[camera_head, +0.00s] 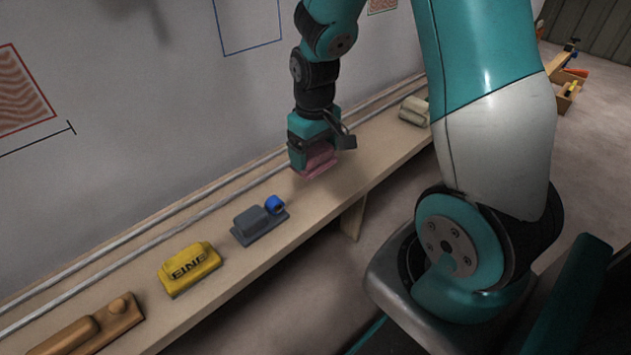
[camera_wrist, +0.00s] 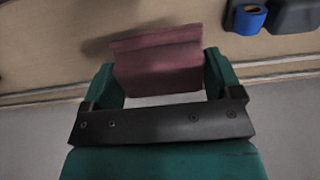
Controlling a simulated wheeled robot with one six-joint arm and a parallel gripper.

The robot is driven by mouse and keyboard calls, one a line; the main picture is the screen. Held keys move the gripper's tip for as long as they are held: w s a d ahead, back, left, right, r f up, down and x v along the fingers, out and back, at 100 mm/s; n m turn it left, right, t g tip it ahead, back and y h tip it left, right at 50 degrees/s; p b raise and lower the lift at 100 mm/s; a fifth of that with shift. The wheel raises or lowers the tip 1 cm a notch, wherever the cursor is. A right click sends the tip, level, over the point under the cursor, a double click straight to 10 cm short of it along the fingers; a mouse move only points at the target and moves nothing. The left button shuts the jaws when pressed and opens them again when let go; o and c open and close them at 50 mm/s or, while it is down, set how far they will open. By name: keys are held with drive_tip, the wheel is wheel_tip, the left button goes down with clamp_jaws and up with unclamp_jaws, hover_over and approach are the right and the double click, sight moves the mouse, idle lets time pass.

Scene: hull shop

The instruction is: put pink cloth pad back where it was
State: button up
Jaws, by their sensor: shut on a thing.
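The pink cloth pad (camera_head: 318,163) is in my gripper (camera_head: 312,150), over the long wooden shelf (camera_head: 345,185) along the wall. In the wrist view the pad (camera_wrist: 157,62) sits between the two green fingers of my gripper (camera_wrist: 158,75). My gripper is shut on it. A shadow lies beside the pad on the wood in the wrist view; I cannot tell how far the pad is above the shelf.
On the shelf, nearer than my gripper, are a grey block tool with a blue roll (camera_head: 259,220), a yellow block (camera_head: 189,269) and a brown wooden plane (camera_head: 90,328). A pale item (camera_head: 413,110) lies farther along. Two rails (camera_head: 140,232) run along the wall side. Shelf around my gripper is clear.

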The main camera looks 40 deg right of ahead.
sight(314, 149)
wheel_tip(314, 149, down, 7)
drive_tip(key=shift+f+b, duration=0.1)
drive_tip(key=shift+b, duration=0.8)
drive_tip(key=o, duration=0.7)
wheel_tip(314, 149, up, 12)
drive_tip(key=p, duration=0.4)
drive_tip(key=shift+a, duration=0.1)
drive_tip(key=s+a+r+n+y, duration=0.25)
drive_tip(key=s+a+r, duration=0.35)
drive_tip(key=s+a, duration=0.3)
drive_tip(key=s+a+r+n+y, duration=0.2)
drive_tip(key=s+a+r+n, duration=0.2)
drive_tip(key=s+a+r, duration=0.55)
drive_tip(key=r+p, duration=0.6)
drive_tip(key=p, duration=0.1)
drive_tip(key=w+a+r+p, duration=0.1)
drive_tip(key=r+p, duration=0.5)
drive_tip(key=w+a+r+p, duration=0.1)
drive_tip(key=r+p, duration=0.5)
drive_tip(key=p, duration=0.1)
drive_tip(key=shift+w+p, duration=0.25)
drive_tip(key=shift+p, duration=0.05)
